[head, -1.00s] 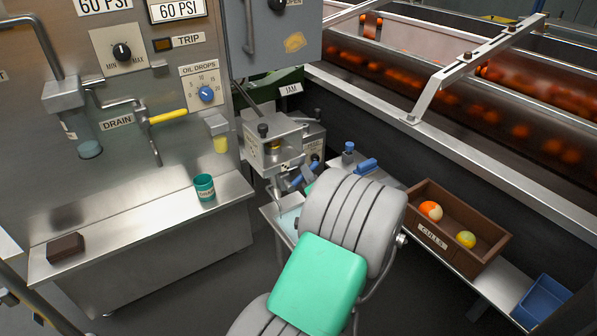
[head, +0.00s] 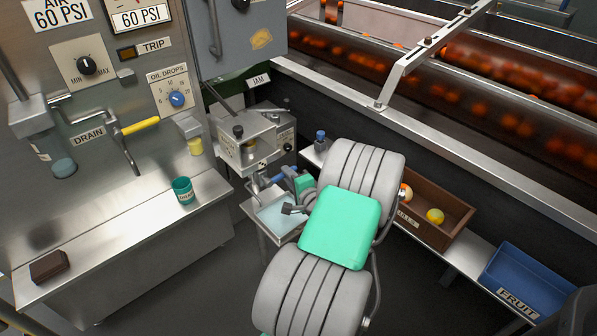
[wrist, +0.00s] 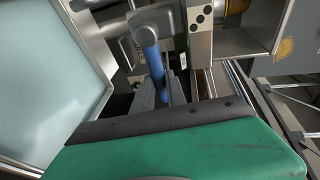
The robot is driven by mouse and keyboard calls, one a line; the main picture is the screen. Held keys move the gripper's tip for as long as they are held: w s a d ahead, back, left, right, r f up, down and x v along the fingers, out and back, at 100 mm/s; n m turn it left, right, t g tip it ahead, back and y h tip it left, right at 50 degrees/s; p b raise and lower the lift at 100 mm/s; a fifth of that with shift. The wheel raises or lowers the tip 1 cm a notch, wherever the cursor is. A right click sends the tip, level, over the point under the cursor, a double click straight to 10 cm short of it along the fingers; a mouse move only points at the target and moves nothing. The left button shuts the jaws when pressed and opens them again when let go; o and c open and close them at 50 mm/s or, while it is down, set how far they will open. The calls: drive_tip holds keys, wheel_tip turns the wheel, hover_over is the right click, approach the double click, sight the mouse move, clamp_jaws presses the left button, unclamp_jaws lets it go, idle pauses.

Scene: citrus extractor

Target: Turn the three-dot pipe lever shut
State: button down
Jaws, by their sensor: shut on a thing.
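The blue lever (wrist: 151,58) hangs from a grey metal pipe fitting in the wrist view, beside a metal block with three black dots (wrist: 201,18). My gripper (wrist: 158,92) is shut on the blue lever, with its grey fingers around the lower part. In the head view the lever (head: 286,172) is a small blue piece below the steel box, at the tip of my arm. My green-and-grey arm hides part of the area to the right. The lever's exact angle is hard to judge.
A pale blue tray (head: 262,222) lies just below the lever. A steel box (head: 246,140) stands above it. A brown crate (head: 455,197) with fruit and a blue bin (head: 530,270) are to the right. A green cup (head: 183,190) stands on the left bench.

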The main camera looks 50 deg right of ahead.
drive_tip(key=shift+f, duration=0.15)
drive_tip(key=c, duration=1.6)
unclamp_jaws()
drive_tip(key=shift+s, duration=0.1)
drive_tip(key=p+v, duration=0.1)
drive_tip(key=v, duration=0.6)
drive_tip(key=shift+s+a+p, duration=0.2)
drive_tip(key=shift+s+p, duration=0.1)
drive_tip(key=shift+p, duration=0.05)
